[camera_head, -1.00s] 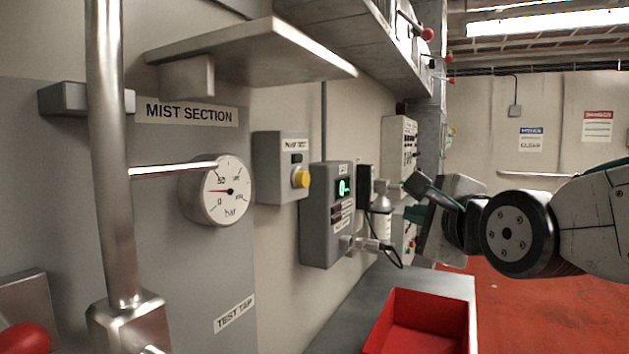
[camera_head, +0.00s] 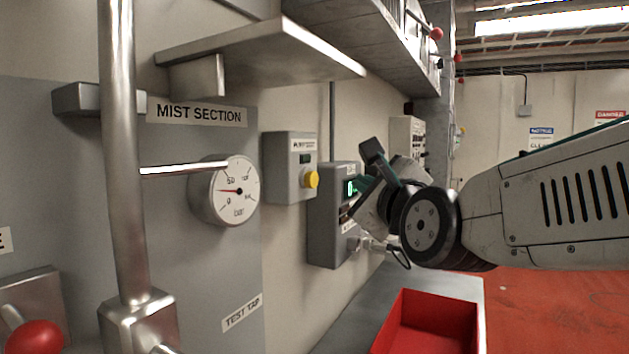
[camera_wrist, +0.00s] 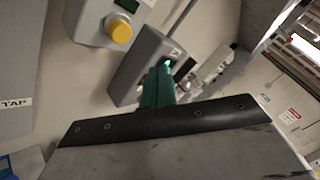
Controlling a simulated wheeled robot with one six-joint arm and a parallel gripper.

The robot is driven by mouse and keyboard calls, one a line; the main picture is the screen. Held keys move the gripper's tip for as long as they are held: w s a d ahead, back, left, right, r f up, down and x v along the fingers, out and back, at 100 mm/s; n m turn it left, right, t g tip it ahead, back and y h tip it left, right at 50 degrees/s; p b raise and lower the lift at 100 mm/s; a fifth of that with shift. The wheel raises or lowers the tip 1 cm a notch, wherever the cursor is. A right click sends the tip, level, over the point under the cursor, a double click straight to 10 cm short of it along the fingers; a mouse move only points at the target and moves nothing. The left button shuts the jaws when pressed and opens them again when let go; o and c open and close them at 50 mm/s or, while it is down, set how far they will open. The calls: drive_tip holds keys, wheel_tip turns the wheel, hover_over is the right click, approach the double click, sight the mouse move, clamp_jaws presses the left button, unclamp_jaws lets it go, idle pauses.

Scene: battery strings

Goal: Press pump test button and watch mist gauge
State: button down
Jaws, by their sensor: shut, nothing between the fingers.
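The pump test box (camera_head: 288,167) is a grey box on the wall with a yellow button (camera_head: 311,179) and a small dark display above it. The yellow button also shows at the top of the wrist view (camera_wrist: 119,31). The round mist gauge (camera_head: 228,191) sits to its left under the MIST SECTION label, its red needle pointing left, between the 0 and 50 marks. My gripper (camera_head: 368,172) is right of the yellow button, apart from it, in front of the grey box with the green display. Its fingers are shut and empty; green fingers show in the wrist view (camera_wrist: 160,86).
A metal shelf (camera_head: 265,52) juts out above the gauge and box. A vertical pipe (camera_head: 120,180) stands at the left, with a red knob (camera_head: 36,338) low beside it. A red bin (camera_head: 432,297) sits on the grey counter below my arm.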

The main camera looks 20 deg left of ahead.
sight(317, 178)
drive_tip(key=shift+w+a, duration=0.2)
drive_tip(key=shift+a, duration=2.65)
drive_tip(key=shift+a, duration=0.15)
drive_tip(key=shift+a, duration=0.25)
drive_tip(key=shift+w+a, duration=0.1)
drive_tip(key=shift+a, duration=0.6)
idle(0.5)
drive_tip(key=shift+d, duration=1.1)
drive_tip(key=shift+s+d, duration=0.15)
drive_tip(key=shift+d, duration=1.15)
drive_tip(key=shift+s+d, duration=0.1)
drive_tip(key=shift+d, duration=1.15)
